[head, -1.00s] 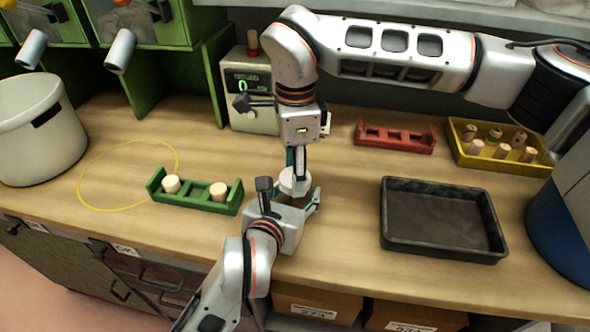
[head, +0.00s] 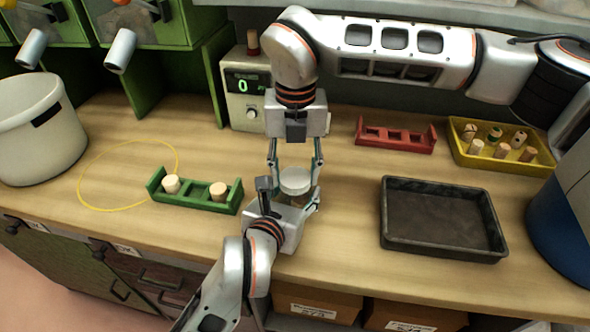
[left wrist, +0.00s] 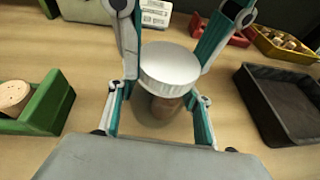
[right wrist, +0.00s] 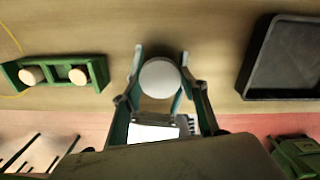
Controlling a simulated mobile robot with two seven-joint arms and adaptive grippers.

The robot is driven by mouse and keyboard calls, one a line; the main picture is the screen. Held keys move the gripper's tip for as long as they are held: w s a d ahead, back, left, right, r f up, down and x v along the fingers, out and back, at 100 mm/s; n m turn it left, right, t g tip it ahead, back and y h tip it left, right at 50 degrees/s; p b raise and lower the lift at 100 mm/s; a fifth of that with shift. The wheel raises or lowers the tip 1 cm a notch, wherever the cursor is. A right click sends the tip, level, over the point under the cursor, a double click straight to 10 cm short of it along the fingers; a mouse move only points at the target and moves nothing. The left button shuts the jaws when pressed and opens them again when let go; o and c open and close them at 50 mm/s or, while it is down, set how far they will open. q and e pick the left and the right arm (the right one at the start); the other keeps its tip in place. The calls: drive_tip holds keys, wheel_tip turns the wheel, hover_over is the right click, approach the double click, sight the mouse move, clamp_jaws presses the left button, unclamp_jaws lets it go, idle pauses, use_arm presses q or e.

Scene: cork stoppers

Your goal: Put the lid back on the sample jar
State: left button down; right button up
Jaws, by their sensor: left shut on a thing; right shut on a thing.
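A round white lid (head: 295,181) sits level at the mouth of a clear sample jar (left wrist: 160,108); whether it is fully seated I cannot tell. Something brown shows inside the jar in the left wrist view. My left gripper (head: 294,203) is shut on the jar from the front, its fingers on either side of the glass. My right gripper (head: 295,172) reaches down from the back and is shut on the lid, one finger on each side. The lid (right wrist: 160,78) also shows in the right wrist view, hiding the jar beneath it.
A green rack (head: 197,205) with two corks stands left of the grippers, near a yellow ring (head: 80,190). An empty dark tray (head: 440,249) lies to the right. A red rack (head: 395,147), a yellow cork bin (head: 500,165) and a scale (head: 245,115) stand behind.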

drive_tip(key=o, duration=1.3)
drive_tip(key=shift+o, duration=0.2)
wheel_tip(320, 180, up, 12)
use_arm(q)
drive_tip(key=c, duration=0.9)
unclamp_jaws()
drive_tip(key=v, duration=1.2)
